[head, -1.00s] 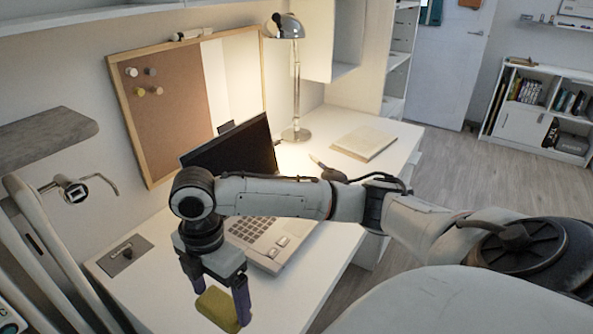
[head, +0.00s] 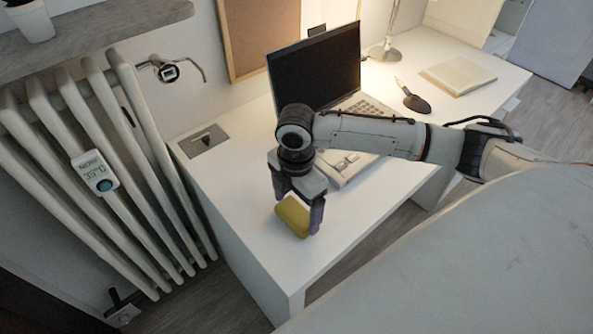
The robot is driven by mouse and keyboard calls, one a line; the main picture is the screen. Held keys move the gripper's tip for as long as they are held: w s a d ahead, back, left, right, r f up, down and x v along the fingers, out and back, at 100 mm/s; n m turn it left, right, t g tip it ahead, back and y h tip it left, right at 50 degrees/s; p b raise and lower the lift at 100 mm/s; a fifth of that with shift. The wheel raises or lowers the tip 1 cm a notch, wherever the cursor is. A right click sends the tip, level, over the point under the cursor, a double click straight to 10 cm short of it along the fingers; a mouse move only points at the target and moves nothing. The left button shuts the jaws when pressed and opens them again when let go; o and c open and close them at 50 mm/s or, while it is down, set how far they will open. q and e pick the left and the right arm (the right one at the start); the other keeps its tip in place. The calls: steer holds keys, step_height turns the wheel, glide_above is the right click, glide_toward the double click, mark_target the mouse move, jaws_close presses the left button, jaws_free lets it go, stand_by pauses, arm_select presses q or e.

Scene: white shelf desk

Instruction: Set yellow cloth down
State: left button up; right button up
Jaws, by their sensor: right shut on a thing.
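The yellow cloth (head: 292,216) is a folded, pad-like piece at the near left part of the white desk (head: 307,262). My right gripper (head: 298,213) points down and is shut on the cloth, with its dark purple fingers on either side of it. I cannot tell whether the cloth touches the desk top or hangs just above it. My left gripper is not in view.
An open laptop (head: 318,73) stands behind my right arm. A mouse (head: 416,103), a book (head: 457,76) and a lamp (head: 385,50) are farther back. A white radiator (head: 130,172) is left of the desk. The desk's near end is clear.

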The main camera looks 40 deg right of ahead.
mark_target(296, 213)
steer(key=o, duration=0.9)
steer(key=shift+f, duration=0.1)
step_height(296, 213, up, 12)
steer(key=shift+r+p, duration=0.1)
steer(key=shift+p, duration=0.2)
